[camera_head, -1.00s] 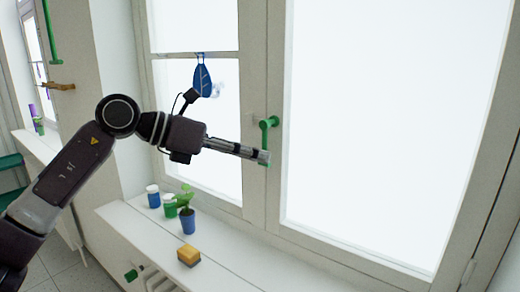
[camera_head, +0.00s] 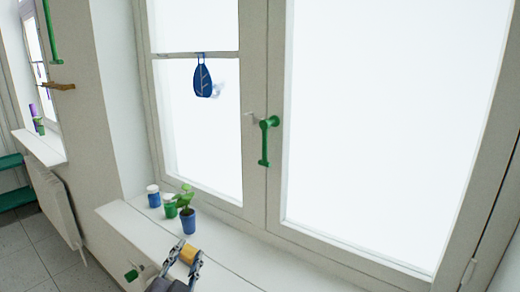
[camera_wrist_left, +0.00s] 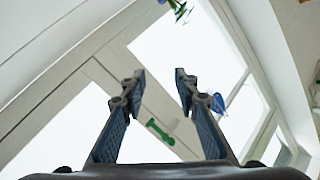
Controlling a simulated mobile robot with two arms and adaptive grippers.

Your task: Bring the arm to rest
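My left gripper (camera_head: 183,256) is low in the head view, in front of the windowsill. Its two fingers are spread with nothing held between them. In the left wrist view the open fingers (camera_wrist_left: 155,85) show empty space, with the green window handle (camera_wrist_left: 160,131) well beyond them. In the head view that handle (camera_head: 268,140) hangs straight down on the window frame, apart from the gripper. A yellow sponge (camera_head: 188,254) on the sill shows behind the gripper fingers and is partly covered by them. My right gripper is not in view.
The white windowsill (camera_head: 235,268) holds a small plant in a blue pot (camera_head: 188,224) and two small jars, one blue (camera_head: 153,198) and one green (camera_head: 170,207). A blue leaf-shaped ornament (camera_head: 203,80) hangs at the window. A radiator (camera_head: 52,200) stands at the left.

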